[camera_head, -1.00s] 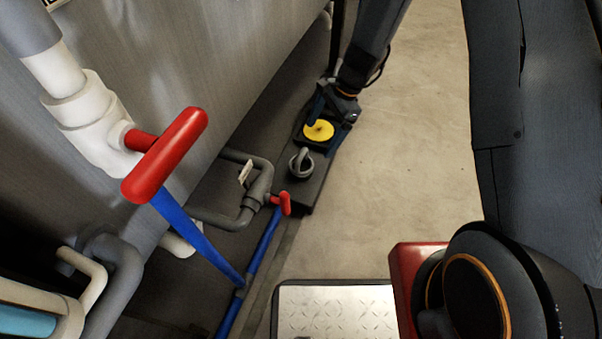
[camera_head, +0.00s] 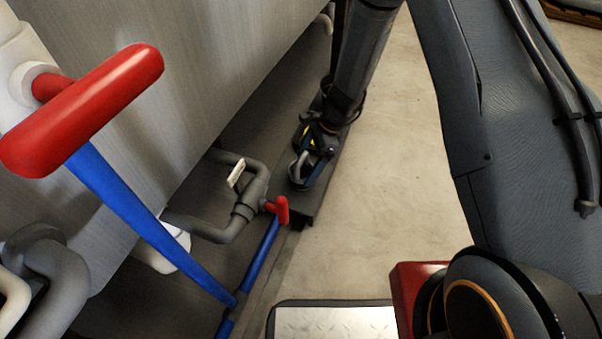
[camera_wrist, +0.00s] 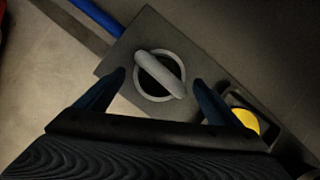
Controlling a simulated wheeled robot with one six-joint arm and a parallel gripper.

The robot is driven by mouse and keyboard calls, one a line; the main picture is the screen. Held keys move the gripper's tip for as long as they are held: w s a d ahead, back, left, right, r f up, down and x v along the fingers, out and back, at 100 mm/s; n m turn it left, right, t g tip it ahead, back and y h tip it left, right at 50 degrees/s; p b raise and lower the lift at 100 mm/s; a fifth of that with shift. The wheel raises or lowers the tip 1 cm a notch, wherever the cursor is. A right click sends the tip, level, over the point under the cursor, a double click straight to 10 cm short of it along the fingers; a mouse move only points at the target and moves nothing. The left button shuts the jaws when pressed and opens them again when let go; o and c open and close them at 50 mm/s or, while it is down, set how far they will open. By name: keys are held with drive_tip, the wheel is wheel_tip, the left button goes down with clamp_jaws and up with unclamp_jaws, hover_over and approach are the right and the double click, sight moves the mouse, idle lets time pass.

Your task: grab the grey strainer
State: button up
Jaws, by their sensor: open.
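The grey strainer (camera_wrist: 165,62) shows in the wrist view as a light grey ring with a thick bar handle across it, on a dark flat ledge (camera_wrist: 118,62). It also shows in the head view (camera_head: 299,170), partly hidden by my gripper. My gripper (camera_wrist: 160,84) is open. One blue finger is on each side of the strainer's near part in the picture, and I cannot tell whether they touch it. In the head view my gripper (camera_head: 314,165) comes down over the ledge from above right.
A yellow disc (camera_wrist: 244,121) sits in a recess right of the strainer. A large grey tank wall (camera_head: 215,70) rises behind. Open floor (camera_head: 395,170) lies right.

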sight(302, 169)
drive_tip(key=b+x, duration=0.2)
drive_tip(key=x, duration=0.1)
drive_tip(key=shift+s+a+f, duration=0.1)
drive_tip(key=shift+a+f, duration=0.15)
drive_tip(key=shift+f, duration=0.05)
drive_tip(key=shift+r, duration=0.1)
drive_tip(key=c, duration=1.2)
drive_tip(key=shift+r, duration=0.1)
